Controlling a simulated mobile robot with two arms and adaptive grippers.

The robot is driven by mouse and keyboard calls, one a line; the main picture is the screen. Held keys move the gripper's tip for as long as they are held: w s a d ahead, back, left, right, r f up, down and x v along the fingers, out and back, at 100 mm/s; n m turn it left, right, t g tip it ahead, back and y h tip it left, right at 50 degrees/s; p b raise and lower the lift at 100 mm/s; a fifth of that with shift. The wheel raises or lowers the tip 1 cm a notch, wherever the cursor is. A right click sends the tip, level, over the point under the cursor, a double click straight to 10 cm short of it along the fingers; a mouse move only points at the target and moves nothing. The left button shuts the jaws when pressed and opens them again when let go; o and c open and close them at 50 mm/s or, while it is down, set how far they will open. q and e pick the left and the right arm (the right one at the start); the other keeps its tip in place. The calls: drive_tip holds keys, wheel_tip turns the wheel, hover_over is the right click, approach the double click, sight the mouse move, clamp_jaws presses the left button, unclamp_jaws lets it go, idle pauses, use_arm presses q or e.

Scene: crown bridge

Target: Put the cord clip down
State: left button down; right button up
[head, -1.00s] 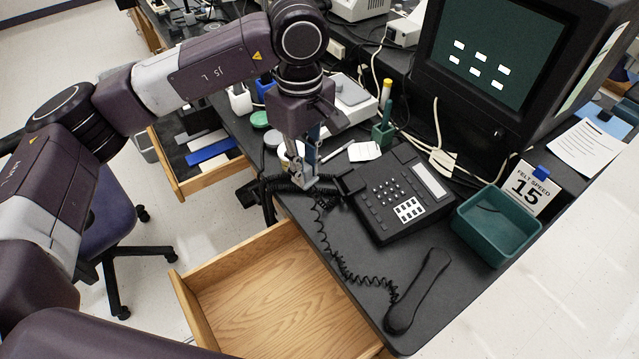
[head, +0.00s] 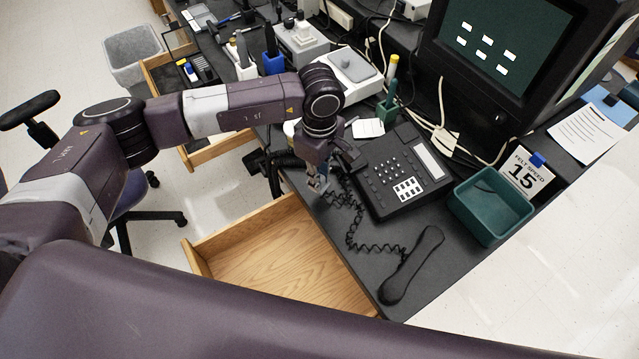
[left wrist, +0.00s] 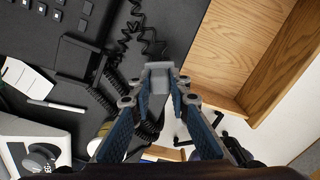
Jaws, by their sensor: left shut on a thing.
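My left gripper (head: 318,187) points down over the desk's front edge, left of the black phone (head: 398,175). It is shut on a small grey piece, which I take to be the cord clip (left wrist: 158,70); this shows between the fingertips in the left wrist view. The clip is too small to make out in the head view. The coiled black cord (head: 352,232) runs from beside the gripper to the handset (head: 411,266), which lies off the phone. I cannot tell whether the clip touches the cord or the desk. My right gripper is not in view.
An open, empty wooden drawer (head: 270,262) sticks out below the gripper. A monitor (head: 495,60) stands behind. Bare desk (head: 372,262) lies around the cord.

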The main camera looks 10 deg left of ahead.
use_arm(q)
wheel_tip(320, 180, down, 4)
drive_tip(key=shift+f+p, duration=0.25)
drive_tip(key=shift+p, duration=0.15)
drive_tip(key=shift+f, duration=0.2)
drive_tip(key=c, duration=1.8)
unclamp_jaws()
drive_tip(key=shift+r, duration=0.15)
